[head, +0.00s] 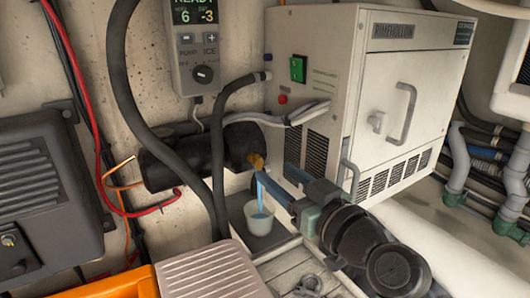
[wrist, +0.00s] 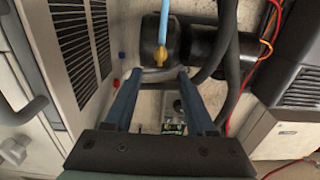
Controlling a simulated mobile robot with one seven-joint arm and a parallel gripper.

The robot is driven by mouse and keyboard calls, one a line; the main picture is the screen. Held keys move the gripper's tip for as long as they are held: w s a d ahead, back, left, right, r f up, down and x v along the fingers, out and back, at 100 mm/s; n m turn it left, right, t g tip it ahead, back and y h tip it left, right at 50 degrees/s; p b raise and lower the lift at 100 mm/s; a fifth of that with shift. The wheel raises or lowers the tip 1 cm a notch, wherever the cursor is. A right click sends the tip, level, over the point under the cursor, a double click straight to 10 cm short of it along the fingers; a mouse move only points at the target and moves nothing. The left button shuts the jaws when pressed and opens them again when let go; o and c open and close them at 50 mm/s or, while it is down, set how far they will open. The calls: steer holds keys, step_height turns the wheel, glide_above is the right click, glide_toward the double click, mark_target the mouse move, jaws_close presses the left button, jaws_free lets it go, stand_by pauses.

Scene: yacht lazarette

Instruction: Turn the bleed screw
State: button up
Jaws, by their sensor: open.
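The brass-coloured bleed screw (head: 256,161) sits at the right end of a black horizontal cylinder (head: 172,163). It also shows in the wrist view (wrist: 160,62). A light blue strand (head: 265,190) runs from near the screw down to a pale cup (head: 259,221); I cannot tell whether it is a tube or liquid. My gripper (head: 272,177) is open, with its blue fingers pointing toward the screw. In the wrist view the screw appears between and slightly beyond the fingertips (wrist: 159,73). No contact shows.
A white cabinet (head: 410,60) with a handle stands close on the right of my gripper. A control box (head: 195,45) hangs above the cylinder. Dark hoses (head: 217,130) loop in front of the cylinder. An orange crate (head: 120,287) and slatted boards (head: 215,270) lie below.

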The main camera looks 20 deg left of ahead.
mark_target(261, 161)
steer(key=p+x, duration=0.1)
steer(key=x, duration=0.3)
steer(key=shift+w+r, duration=0.1)
steer(key=shift+r, duration=0.05)
steer(key=shift+w+a+p, duration=0.3)
steer(key=shift+a, duration=0.15)
jaws_close()
